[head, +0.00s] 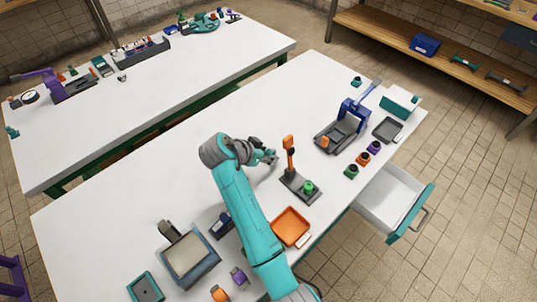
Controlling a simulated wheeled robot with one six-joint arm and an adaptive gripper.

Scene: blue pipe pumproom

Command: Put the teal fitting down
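My gripper (269,156) is above the white near table, left of the upright orange-topped stand. It is small and partly turned away, and teal shows around its fingers. I cannot tell whether that teal is a held fitting or part of my wrist, nor whether the fingers are open or shut. A small teal piece (356,81) rests near the table's far edge, behind the blue press; its exact shape is unclear.
The orange-topped stand (290,160) is just right of my gripper. Also on the near table are a blue press (352,117), an orange tray (291,226) and a grey-framed tray (188,257). An open drawer (392,198) juts out at right. The table's left part is clear.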

